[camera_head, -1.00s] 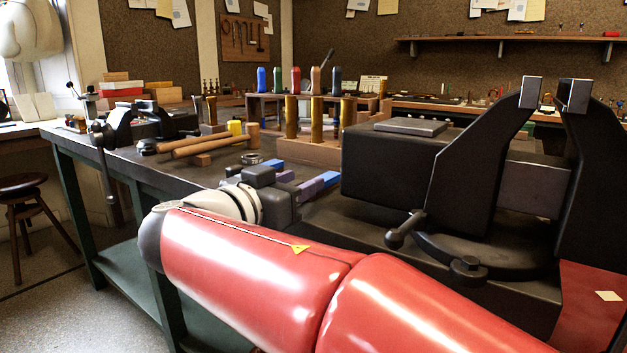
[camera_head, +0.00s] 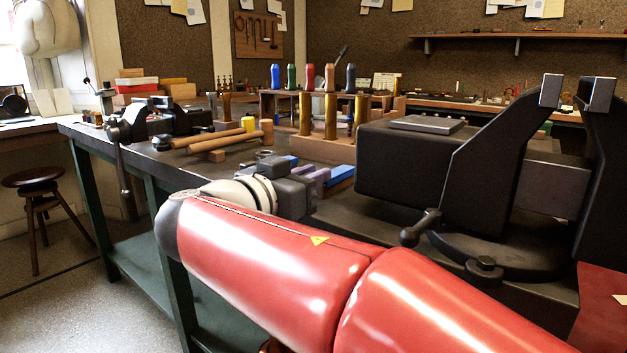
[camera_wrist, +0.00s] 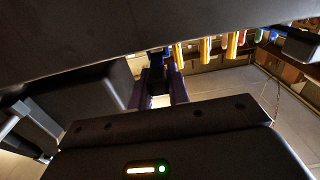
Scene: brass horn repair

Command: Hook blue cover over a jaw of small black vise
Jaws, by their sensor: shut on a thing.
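My gripper (camera_head: 314,178) reaches out past the end of my red arm, above the bench. Its purple fingers are closed on the blue cover (camera_head: 341,180), which shows as a blue strip beside the fingers. In the wrist view the blue cover (camera_wrist: 156,53) shows in part at the far end of the fingers (camera_wrist: 160,88); the rest is dark or hidden. The small black vise (camera_head: 178,119) stands at the left end of the bench, well apart from my gripper. Its jaws are small and hard to make out.
A large black vise (camera_head: 440,170) stands close on the right. Wooden mallets (camera_head: 215,140) lie between the small vise and my gripper. A rack of brass cylinders (camera_head: 330,150) and a row of coloured handles (camera_head: 313,77) stand behind. A stool (camera_head: 35,180) is at the left.

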